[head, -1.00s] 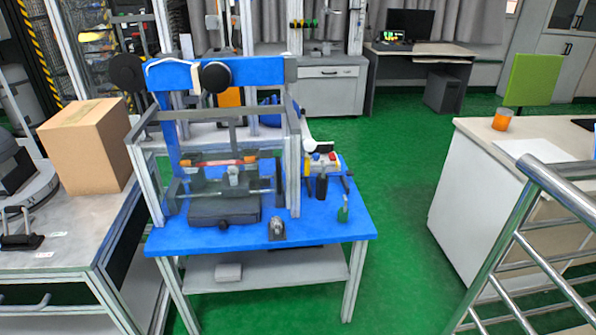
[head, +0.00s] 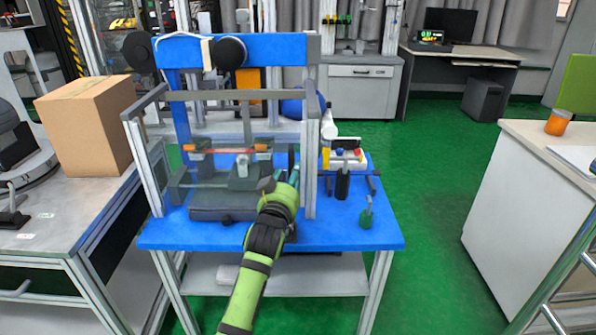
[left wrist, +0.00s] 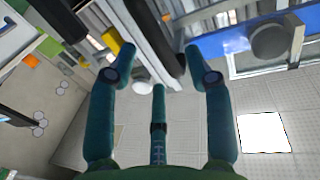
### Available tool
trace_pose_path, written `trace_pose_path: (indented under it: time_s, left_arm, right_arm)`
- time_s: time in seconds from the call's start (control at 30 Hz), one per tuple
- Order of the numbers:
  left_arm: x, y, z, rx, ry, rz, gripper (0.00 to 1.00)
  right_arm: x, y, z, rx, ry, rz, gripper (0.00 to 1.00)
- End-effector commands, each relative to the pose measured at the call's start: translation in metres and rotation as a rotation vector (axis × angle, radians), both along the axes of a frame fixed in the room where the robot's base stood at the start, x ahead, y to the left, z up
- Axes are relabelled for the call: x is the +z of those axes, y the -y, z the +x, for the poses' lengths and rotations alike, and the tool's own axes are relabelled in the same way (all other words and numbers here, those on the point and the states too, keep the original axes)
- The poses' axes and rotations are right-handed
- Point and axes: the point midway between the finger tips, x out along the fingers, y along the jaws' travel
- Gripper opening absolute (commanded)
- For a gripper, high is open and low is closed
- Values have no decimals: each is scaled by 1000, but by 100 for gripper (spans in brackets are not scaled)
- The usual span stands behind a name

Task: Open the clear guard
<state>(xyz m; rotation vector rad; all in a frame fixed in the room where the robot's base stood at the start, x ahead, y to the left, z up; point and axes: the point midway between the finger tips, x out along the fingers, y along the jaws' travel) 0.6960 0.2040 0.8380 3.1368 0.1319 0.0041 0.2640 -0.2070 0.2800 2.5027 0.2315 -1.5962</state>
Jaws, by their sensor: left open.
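The drop tower (head: 262,49) stands on a blue table, with a blue crossbeam on top. A grey-framed guard (head: 220,95) stands around its front; its clear panel is hard to make out. An orange bar (head: 215,150) shows behind it. My left gripper (head: 291,178) is at the guard's right front post (head: 310,150), partly hidden by my green wrist. In the left wrist view my left gripper (left wrist: 158,68) has its teal fingers spread. A dark bar (left wrist: 158,40) and a pale metal post lie just beyond them; contact cannot be told. My right gripper is out of view.
A black-handled tool (head: 342,184) and a small green-topped item (head: 366,212) stand on the blue table (head: 370,240) to the right. A cardboard box (head: 88,130) is on the left bench. Green floor is clear at right, before a white cabinet (head: 515,200).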

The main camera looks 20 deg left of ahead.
Motion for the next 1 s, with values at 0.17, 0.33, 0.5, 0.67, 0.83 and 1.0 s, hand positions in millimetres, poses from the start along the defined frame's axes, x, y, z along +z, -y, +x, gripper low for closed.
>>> trace_pose_path:
  time_s: [0.17,0.33,0.5,0.67,0.83,1.0]
  left_arm:
    - [-1,-2,25,0,0,1,51]
    - [-1,-4,39,1,-1,1,51]
    - [-1,-4,43,0,0,1,51]
    - [-1,-4,43,0,-1,1,51]
    - [-1,-4,43,0,-1,1,0]
    - [-1,-4,43,0,-1,1,0]
  right_arm:
    - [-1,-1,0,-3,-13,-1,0]
    - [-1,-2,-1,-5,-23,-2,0]
    - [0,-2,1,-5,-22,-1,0]
    - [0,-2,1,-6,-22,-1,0]
    - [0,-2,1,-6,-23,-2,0]
    - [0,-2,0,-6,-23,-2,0]
